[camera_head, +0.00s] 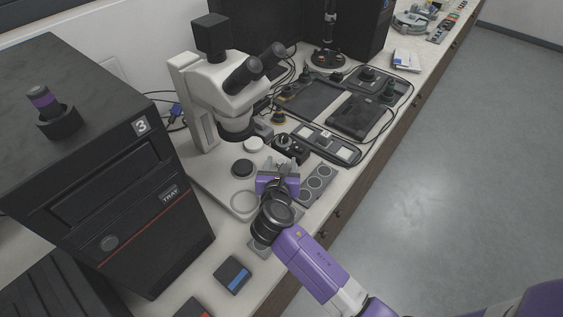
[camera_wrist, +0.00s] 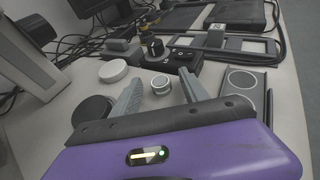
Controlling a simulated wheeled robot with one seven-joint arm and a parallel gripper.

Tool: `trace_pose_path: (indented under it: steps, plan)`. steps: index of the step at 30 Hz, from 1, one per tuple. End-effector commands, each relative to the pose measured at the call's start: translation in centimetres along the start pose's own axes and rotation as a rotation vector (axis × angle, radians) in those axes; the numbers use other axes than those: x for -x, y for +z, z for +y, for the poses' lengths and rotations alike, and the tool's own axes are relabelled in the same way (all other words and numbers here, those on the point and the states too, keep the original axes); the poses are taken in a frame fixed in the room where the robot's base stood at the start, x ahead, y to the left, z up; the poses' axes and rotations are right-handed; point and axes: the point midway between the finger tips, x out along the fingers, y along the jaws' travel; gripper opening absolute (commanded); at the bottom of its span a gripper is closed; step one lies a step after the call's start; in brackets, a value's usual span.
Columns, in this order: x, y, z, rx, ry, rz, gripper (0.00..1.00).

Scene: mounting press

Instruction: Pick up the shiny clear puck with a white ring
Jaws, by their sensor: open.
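A small round puck (camera_wrist: 160,85) with a pale, shiny ring around a grey top stands upright on the bench in the wrist view. My gripper (camera_wrist: 160,77) is open, with one finger to the left of this puck and the other to the right. The puck appears between the fingertips, and I see no contact. In the head view my gripper (camera_head: 277,168) is over the bench in front of the microscope, and it hides most of the puck there.
A white puck (camera_wrist: 113,70) and a black puck (camera_wrist: 93,110) stand to the left. A grey tray with round wells (camera_wrist: 246,84) is close on the right. A control box with a knob (camera_wrist: 174,56) is just behind. The microscope (camera_head: 226,92) stands to the left.

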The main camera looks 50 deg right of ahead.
Motion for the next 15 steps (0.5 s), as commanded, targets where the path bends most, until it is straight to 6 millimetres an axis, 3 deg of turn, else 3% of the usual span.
trace_pose_path:
  steps: [7, 15]
  plan:
    - [-0.13, -0.05, 0.00, 0.000, 0.001, 0.000, 0.50]
    - [-0.10, -0.04, 0.00, 0.000, 0.001, 0.000, 0.00]
